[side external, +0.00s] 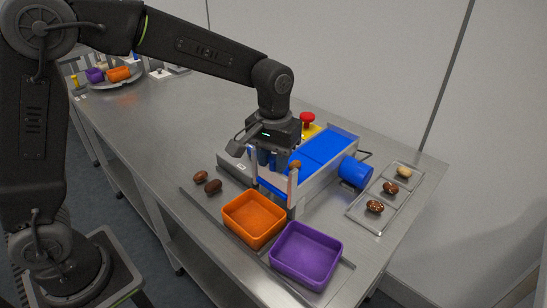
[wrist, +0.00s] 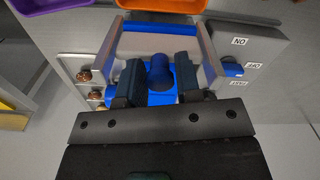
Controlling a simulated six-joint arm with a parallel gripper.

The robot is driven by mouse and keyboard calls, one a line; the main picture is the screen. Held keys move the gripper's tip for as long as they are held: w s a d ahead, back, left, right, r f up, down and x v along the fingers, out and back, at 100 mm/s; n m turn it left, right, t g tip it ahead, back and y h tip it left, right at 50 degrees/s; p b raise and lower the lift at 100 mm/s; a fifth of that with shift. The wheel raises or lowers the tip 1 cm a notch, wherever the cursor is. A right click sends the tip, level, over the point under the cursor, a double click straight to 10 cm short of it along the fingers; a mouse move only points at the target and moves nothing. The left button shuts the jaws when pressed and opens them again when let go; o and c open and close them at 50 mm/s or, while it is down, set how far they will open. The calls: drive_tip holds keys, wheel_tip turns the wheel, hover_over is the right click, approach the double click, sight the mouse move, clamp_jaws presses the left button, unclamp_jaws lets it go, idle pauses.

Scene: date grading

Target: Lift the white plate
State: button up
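No separate white plate can be made out with certainty. A pale panel (wrist: 160,43) spans two whitish uprights at the end of the blue conveyor (side external: 316,150); one upright (side external: 292,188) shows in the side view. My gripper (side external: 268,160) points down over this conveyor end, close behind the uprights. In the wrist view, its dark fingers (wrist: 159,80) are apart, with a blue knob-like part (wrist: 160,70) showing between them. I cannot tell whether they touch anything; the arm hides part of the conveyor.
An orange tray (side external: 229,216) and a purple tray (side external: 275,256) stand in front of the conveyor. Two dates (side external: 213,186) lie left. A sectioned tray (side external: 371,225) with several dates lies right. A red button (side external: 307,119) stands behind. The rear left steel table is mostly clear.

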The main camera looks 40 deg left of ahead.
sight(274, 157)
clamp_jaws()
drive_tip(key=shift+r, duration=2.6)
drive_tip(key=shift+o, duration=0.4)
unclamp_jaws()
drive_tip(key=o, duration=0.4)
drive_tip(key=shift+c, duration=0.2)
drive_tip(key=shift+f, duration=0.1)
wheel_tip(274, 157, up, 14)
